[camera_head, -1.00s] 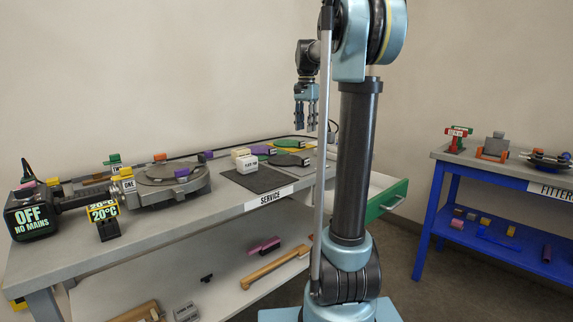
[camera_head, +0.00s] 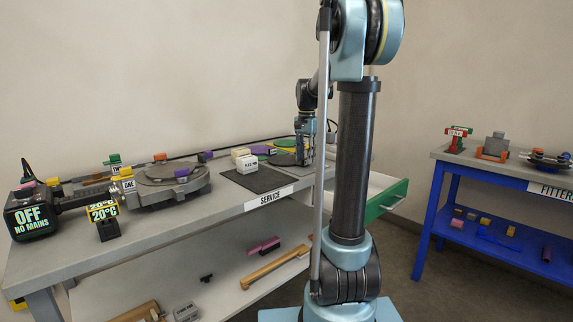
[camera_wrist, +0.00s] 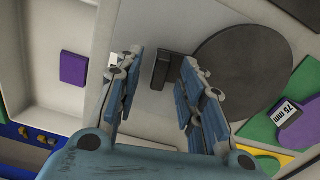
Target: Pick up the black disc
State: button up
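The black disc (camera_wrist: 245,72) lies flat on the grey bench top in the wrist view. A dark upright block (camera_wrist: 161,72), apparently its grip tab, stands at its left side. My gripper (camera_wrist: 161,62) is open, with one finger on each side of this block; contact cannot be told. The right finger overlaps the disc's near left edge. In the head view, my gripper (camera_head: 304,161) is low over the right end of the service bench, beside the black disc (camera_head: 283,160), and hides its right part.
Green (camera_wrist: 262,125), purple and yellow discs lie close to the black disc, one with a "75 mm" label (camera_wrist: 287,112). White blocks (camera_head: 243,161) and a dark mat (camera_head: 245,180) are to the left. An open drawer (camera_wrist: 85,55) below the bench edge holds a purple block (camera_wrist: 74,69).

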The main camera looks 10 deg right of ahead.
jog(key=shift+f, duration=0.5)
grip_shut()
